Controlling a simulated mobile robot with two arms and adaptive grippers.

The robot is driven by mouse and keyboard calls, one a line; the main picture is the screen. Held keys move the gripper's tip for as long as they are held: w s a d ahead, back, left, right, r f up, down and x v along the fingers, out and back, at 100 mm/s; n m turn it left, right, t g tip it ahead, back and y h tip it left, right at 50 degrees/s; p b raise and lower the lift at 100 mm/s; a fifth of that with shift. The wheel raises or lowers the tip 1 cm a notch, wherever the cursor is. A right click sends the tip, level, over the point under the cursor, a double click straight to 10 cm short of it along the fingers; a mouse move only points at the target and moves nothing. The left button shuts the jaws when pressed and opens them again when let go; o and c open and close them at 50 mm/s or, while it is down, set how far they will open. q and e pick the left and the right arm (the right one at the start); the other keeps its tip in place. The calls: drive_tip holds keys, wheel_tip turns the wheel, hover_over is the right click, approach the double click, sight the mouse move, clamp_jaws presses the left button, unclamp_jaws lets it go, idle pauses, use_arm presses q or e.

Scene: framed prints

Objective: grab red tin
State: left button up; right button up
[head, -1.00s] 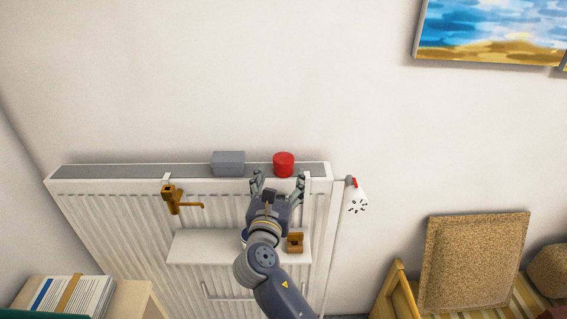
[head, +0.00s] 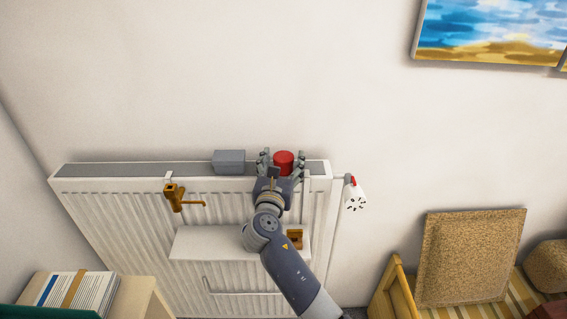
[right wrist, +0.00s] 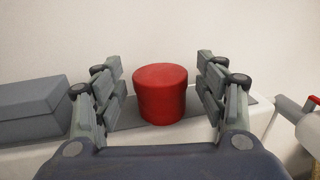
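The red tin (head: 283,161) stands upright on the grey top of the white radiator, near its right end. It also shows in the right wrist view (right wrist: 161,95), in the middle between the fingers. My right gripper (head: 281,158) is open, with one finger on each side of the tin. In the right wrist view (right wrist: 160,75) a gap shows between each finger and the tin. My left gripper is not in view.
A grey box (head: 229,161) stands on the radiator (head: 110,215) just left of the tin. A white valve knob (head: 355,197) is at the radiator's right end. A white shelf (head: 215,243) with a small brown object (head: 295,238) hangs on the radiator's front.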

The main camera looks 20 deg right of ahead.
drive_tip(key=c, duration=0.9)
